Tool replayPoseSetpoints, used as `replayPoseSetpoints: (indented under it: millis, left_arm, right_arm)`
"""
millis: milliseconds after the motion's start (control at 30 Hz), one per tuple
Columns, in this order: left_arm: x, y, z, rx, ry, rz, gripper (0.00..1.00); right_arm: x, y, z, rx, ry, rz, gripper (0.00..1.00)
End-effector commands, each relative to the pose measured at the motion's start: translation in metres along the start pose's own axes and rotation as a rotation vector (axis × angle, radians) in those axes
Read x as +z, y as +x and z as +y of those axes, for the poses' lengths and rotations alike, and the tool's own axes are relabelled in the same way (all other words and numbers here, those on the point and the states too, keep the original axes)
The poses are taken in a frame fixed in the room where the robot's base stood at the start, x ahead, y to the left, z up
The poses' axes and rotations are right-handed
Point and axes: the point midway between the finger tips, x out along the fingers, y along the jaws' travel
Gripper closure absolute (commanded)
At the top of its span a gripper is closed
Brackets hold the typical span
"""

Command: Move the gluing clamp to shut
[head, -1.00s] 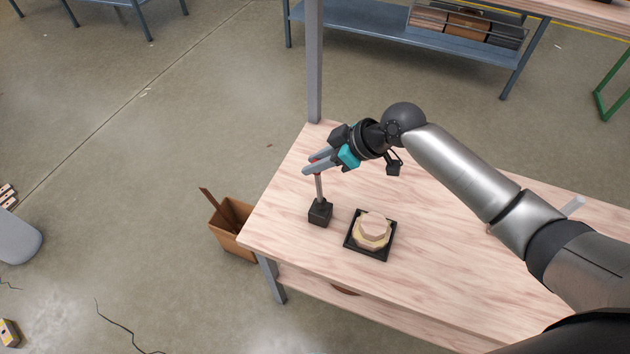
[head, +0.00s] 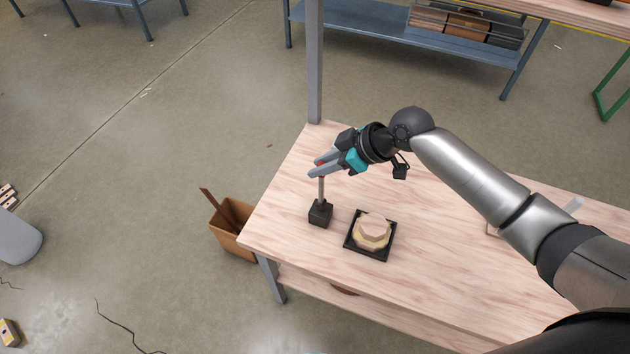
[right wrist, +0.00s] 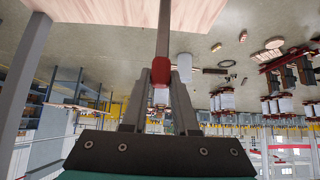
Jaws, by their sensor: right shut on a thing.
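The gluing clamp has a black block base (head: 320,213) near the table's left edge and a thin metal lever (head: 321,189) that stands about upright from it. The lever also shows in the right wrist view (right wrist: 163,35), with a red knob (right wrist: 161,97) on it. My right gripper (head: 317,168) is shut on the lever at its red knob, above the base. The knob sits between the two fingers in the right wrist view. My left gripper is in neither view.
A black square tray (head: 353,246) with stacked pale wooden pieces (head: 373,230) lies right of the clamp base on the wooden table (head: 440,265). A brown bin (head: 232,240) stands on the floor at left. A grey post (head: 315,65) rises behind the table.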

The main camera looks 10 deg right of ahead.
Motion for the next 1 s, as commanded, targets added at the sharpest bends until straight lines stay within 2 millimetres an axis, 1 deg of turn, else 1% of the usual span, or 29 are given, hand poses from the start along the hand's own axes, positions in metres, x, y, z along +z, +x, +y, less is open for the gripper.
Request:
replayPoseSetpoints:
  millis: [33, 300, 800, 1000]
  left_arm:
    - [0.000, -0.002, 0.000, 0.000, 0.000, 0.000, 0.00]
    - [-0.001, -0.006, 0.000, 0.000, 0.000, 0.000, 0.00]
    - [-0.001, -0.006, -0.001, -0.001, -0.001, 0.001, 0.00]
    - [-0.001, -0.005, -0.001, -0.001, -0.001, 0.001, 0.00]
  right_arm:
    - [0.007, -0.003, 0.000, -0.001, 0.001, -0.012, 1.00]
    - [0.022, -0.014, 0.000, -0.001, 0.002, -0.013, 1.00]
    - [0.025, -0.017, 0.000, -0.001, 0.000, -0.009, 1.00]
    - [0.034, -0.021, 0.000, -0.001, 0.001, -0.012, 1.00]
